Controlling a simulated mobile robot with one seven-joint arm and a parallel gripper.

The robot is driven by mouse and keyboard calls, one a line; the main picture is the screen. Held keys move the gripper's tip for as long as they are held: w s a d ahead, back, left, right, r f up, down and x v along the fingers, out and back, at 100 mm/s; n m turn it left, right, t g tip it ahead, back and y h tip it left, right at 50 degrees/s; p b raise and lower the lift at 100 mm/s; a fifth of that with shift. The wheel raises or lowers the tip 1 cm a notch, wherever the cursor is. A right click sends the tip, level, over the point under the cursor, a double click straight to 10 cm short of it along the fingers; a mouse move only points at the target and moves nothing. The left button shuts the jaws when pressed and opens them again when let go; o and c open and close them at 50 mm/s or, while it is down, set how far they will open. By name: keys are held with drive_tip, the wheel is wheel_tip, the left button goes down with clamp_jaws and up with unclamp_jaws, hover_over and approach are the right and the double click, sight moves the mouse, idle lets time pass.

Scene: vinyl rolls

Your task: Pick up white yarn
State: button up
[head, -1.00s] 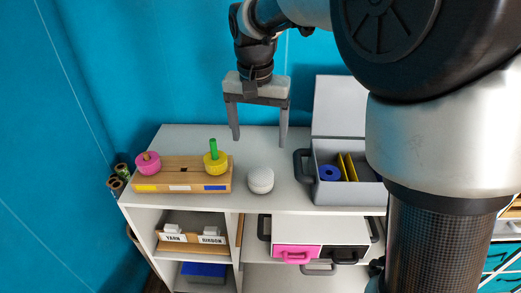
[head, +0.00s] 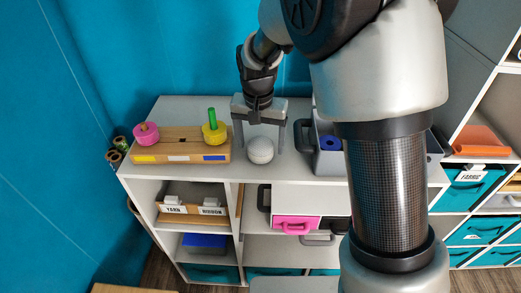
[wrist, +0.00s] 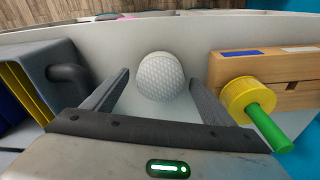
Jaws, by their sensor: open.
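The white yarn ball (head: 260,150) sits on the light shelf top, right of the wooden holder. It also shows in the wrist view (wrist: 160,77) as a dimpled white ball, just beyond and between the fingertips. My gripper (head: 260,148) is open and low over the shelf top, with one finger on each side of the ball in the head view. In the wrist view my gripper (wrist: 157,82) shows a gap between each finger and the ball, and holds nothing.
A wooden holder (head: 180,146) with pink yarn (head: 146,134) and yellow yarn (head: 213,135) on a green peg stands left of the ball. A grey open box (head: 328,165) with a dark handle stands close on the right. The shelf's front edge lies just before the ball.

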drive_tip(key=shift+f, duration=0.2)
drive_tip(key=c, duration=1.2)
drive_tip(key=shift+o, duration=0.2)
drive_tip(key=shift+r, duration=0.1)
